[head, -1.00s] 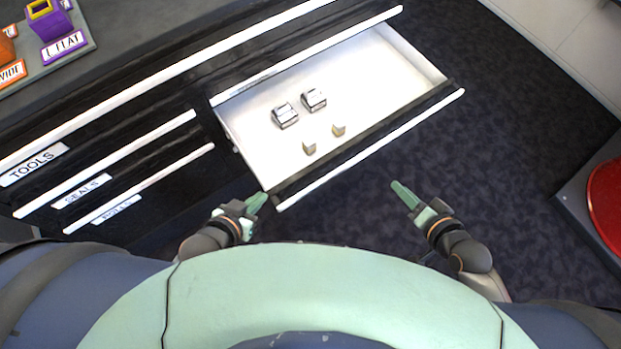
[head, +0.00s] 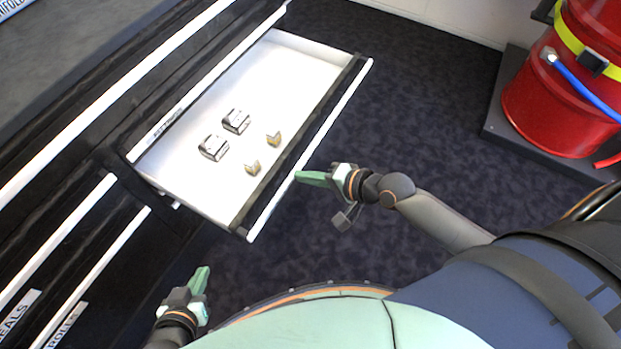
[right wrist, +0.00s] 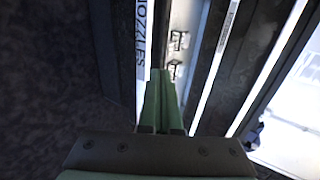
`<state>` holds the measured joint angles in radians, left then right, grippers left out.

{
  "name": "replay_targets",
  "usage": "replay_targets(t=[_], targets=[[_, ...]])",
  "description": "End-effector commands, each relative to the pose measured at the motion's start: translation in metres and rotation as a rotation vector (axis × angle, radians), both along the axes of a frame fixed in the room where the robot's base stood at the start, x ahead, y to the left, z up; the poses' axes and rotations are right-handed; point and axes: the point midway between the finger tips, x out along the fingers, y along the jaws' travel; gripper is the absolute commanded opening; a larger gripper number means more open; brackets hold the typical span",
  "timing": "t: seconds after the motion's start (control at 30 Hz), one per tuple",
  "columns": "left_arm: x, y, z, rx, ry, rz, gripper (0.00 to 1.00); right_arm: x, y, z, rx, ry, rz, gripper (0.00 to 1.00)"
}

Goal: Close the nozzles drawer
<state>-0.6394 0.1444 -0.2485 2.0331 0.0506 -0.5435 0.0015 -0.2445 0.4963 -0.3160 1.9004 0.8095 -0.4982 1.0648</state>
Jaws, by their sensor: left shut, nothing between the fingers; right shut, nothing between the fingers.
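The nozzles drawer (head: 290,68) is pulled out from the black cabinet in the head view. Two silver blocks and two small brass-coloured pieces lie in its white tray. Its black front has a white edge strip (head: 318,143). My right gripper (head: 300,177) is shut and empty, its green fingertips right by the outer side of that strip; whether they touch it is unclear. In the right wrist view the fingers (right wrist: 160,85) point at the drawer front beside the NOZZLES label (right wrist: 142,40). My left gripper (head: 203,274) is shut and empty, low and apart from the drawer.
A red drum (head: 560,90) with a blue hose stands on a dark platform at the upper right. Dark carpet (head: 420,110) lies open between drawer and drum.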

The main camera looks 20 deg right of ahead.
Motion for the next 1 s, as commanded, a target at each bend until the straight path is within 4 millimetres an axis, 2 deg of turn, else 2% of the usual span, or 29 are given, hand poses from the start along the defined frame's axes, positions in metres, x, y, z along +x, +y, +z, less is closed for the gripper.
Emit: replay_targets(t=[0.1, 0.3, 1.0], targets=[[0.000, 0.001, -0.007, 0.002, 0.000, 0.001, 0.00, 0.017, 0.013, -0.014, 0.002, -0.001, -0.001, 0.00], [-0.001, 0.002, -0.012, 0.003, -0.001, 0.002, 0.00, 0.034, 0.027, -0.026, 0.000, -0.002, 0.000, 0.00], [-0.001, 0.002, -0.010, 0.004, -0.001, 0.003, 0.00, 0.046, 0.037, -0.028, 0.000, -0.001, 0.000, 0.00]])
